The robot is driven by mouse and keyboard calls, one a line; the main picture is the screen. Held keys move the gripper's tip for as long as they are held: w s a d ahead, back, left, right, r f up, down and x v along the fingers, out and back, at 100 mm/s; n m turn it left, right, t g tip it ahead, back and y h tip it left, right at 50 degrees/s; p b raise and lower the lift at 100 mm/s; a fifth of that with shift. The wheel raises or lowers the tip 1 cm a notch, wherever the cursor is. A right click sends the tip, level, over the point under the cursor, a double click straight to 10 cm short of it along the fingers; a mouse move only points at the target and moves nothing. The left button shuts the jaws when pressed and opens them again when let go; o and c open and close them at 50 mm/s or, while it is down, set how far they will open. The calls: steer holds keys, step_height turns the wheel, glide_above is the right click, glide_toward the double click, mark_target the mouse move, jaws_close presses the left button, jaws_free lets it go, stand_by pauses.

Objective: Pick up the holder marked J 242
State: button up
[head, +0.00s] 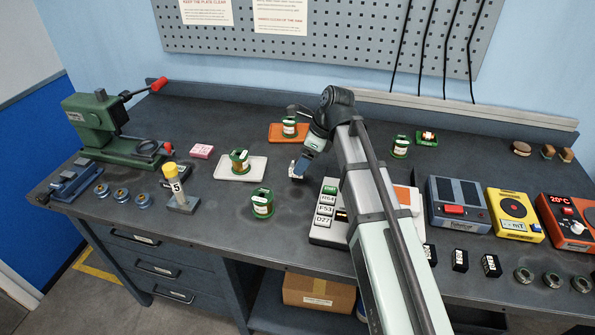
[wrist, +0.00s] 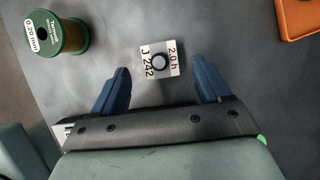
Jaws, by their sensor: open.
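The holder marked J 242 (wrist: 152,62) is a small pale square block with a dark round knob in its middle. It also bears the marking 2.0 h. It stands on the dark bench top in the wrist view, ahead of and between my fingertips. My gripper (wrist: 160,82) is open, with a blue finger at either side and clear gaps to the holder. In the head view my gripper (head: 300,166) points down at mid-bench. A small pale patch (head: 292,168) shows at its fingertips there, too small to read.
A green spool (wrist: 62,32) stands left of the holder, and an orange tray (wrist: 298,18) lies to the right. In the head view, a green spool (head: 262,204) stands nearby, with a white tray (head: 225,172) to the left and a labelled rack (head: 322,232) to the right.

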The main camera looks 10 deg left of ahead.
steer(key=shift+x, duration=2.45)
steer(key=shift+c, duration=0.4)
steer(key=c, duration=1.2)
